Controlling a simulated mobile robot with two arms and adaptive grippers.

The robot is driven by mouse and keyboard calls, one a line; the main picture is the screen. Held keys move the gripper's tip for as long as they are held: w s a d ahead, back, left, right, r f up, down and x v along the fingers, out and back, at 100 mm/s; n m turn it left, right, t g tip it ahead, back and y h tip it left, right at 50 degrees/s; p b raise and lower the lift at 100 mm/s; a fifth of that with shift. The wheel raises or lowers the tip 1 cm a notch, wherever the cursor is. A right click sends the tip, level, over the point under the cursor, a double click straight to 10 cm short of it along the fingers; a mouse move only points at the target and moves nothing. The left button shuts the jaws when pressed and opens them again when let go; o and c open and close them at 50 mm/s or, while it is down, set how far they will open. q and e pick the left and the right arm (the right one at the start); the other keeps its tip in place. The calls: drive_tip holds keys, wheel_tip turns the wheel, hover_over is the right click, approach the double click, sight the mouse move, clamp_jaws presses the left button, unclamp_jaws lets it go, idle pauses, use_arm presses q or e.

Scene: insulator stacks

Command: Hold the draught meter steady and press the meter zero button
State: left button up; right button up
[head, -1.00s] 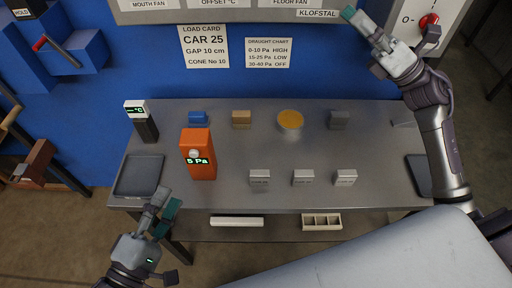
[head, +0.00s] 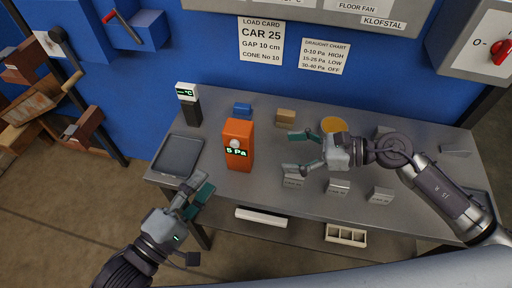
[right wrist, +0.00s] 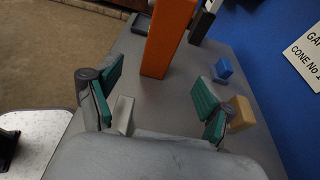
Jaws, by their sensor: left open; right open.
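The draught meter is an upright orange box (head: 238,160) on the grey table, with a lit display reading "5 Pa". A round pale button (head: 235,143) sits above the display. My right gripper (head: 294,151) is open and empty to the right of the meter, its fingers pointing at it and apart from it. In the right wrist view the meter (right wrist: 168,40) stands ahead between the open fingers, its display and button not visible. My left gripper (head: 193,190) is open and empty near the table's front left edge, left of and nearer than the meter.
A dark tray (head: 178,156) and a black-and-white °C meter (head: 188,105) stand left of the draught meter. Blue (head: 242,110) and tan (head: 286,117) blocks stand behind it. Small grey card-like blocks (head: 338,187) line the front right. A lower shelf holds a compartment box (head: 346,234).

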sight(240, 151)
drive_tip(key=x, duration=1.3)
drive_tip(key=shift+r, duration=0.1)
drive_tip(key=c, duration=1.3)
use_arm(q)
clamp_jaws()
use_arm(e)
drive_tip(key=shift+c, duration=0.2)
